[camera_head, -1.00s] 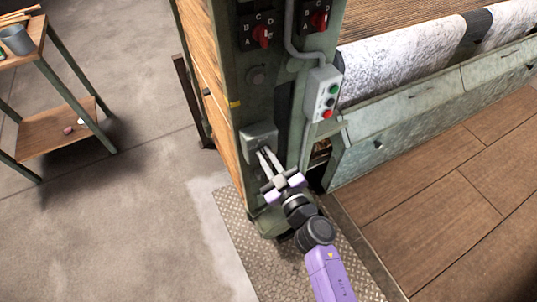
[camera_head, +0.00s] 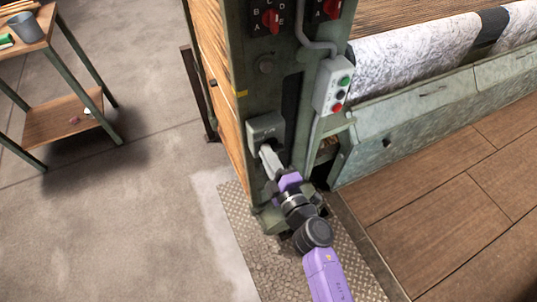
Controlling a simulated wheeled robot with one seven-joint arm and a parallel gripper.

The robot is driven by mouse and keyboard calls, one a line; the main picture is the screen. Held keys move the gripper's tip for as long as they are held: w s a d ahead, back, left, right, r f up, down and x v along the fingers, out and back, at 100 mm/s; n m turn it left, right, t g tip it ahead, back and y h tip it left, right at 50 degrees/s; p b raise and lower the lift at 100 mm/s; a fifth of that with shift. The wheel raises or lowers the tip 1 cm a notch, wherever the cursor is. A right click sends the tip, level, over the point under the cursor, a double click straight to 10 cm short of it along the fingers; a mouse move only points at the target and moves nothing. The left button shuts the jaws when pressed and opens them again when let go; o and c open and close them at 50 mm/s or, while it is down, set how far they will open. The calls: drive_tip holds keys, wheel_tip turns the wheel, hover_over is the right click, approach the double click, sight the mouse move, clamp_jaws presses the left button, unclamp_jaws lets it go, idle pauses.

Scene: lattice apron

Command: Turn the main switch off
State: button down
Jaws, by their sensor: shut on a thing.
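The main switch looks to be the grey box (camera_head: 265,124) low on the green machine post, with a dark recess on its lower front. My gripper (camera_head: 266,153) reaches up to it from below right. Its pale fingers are together at the lower front of the box, shut on the switch's handle. The handle itself is hidden by the fingers, so its exact position cannot be told.
Two red rotary knobs on black plates (camera_head: 271,19) sit higher on the post. A grey button box (camera_head: 333,86) with green, black and red buttons is up and right. A wooden-topped trolley (camera_head: 62,118) stands at left; floor between is clear.

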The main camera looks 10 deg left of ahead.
drive_tip(key=shift+a+f+n+b, duration=0.15)
drive_tip(key=shift+n+b, duration=0.1)
drive_tip(key=shift+n, duration=0.5)
drive_tip(key=shift+d+f+n+b, duration=0.1)
drive_tip(key=shift+f+n+b, duration=0.1)
drive_tip(key=shift+n, duration=0.55)
drive_tip(key=c, duration=1.5)
unclamp_jaws()
drive_tip(key=shift+o, duration=0.2)
drive_tip(key=shift+f, duration=0.1)
drive_tip(key=v, duration=0.7)
drive_tip(key=shift+s+d+r+p, duration=0.25)
drive_tip(key=shift+s+p, duration=0.1)
drive_tip(key=shift+p, duration=0.1)
